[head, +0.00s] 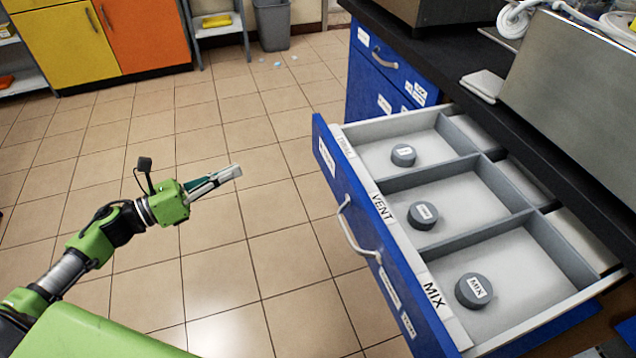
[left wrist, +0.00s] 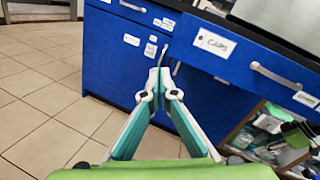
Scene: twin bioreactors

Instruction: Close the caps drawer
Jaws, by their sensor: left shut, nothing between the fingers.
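The caps drawer (head: 372,232) is pulled far out of the dark-topped bench at the right of the head view. It has a blue front, a metal bar handle (head: 352,235) and grey dividers. Three round grey caps lie in separate compartments: one at the far end (head: 403,155), one by the VENT label (head: 422,216) and one by the MIX label (head: 473,290). In the left wrist view the blue front with its CAPS label (left wrist: 214,43) shows at upper right. My left gripper (head: 237,171) is shut and empty, left of the drawer front and apart from it. My right gripper is out of view.
A blue cabinet with another, closed drawer (head: 385,62) stands beyond the open one. A grey metal box (head: 575,90) sits on the bench top. Tiled floor left of the drawer is clear. A grey bin (head: 272,25) and yellow-orange cabinets (head: 140,35) stand far back.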

